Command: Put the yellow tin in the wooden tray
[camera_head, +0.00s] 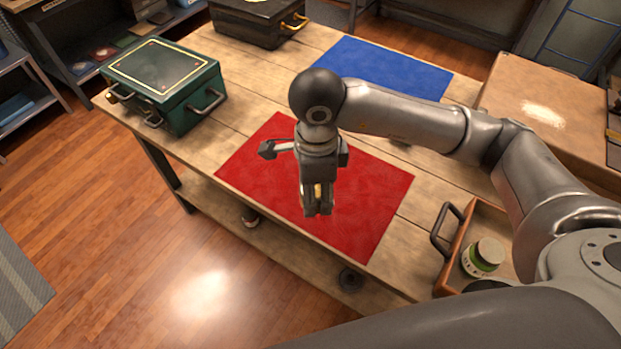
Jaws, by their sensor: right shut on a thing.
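My right gripper (317,213) points down over the red mat (380,190), near its front edge. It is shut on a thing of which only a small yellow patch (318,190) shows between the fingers. This fits the yellow tin, but the fingers hide nearly all of it. The wooden tray (451,255) is at the lower right, with a dark handle on its left side. My arm covers part of the tray. The gripper is to the left of the tray and apart from it. My left gripper is not in view.
A round pale tin with a green band (484,256) is in the tray. A green metal box (165,84) stands at the table's left end and a black box (258,20) at the back. A blue mat (385,68) lies clear behind. A cardboard box (545,112) is at right.

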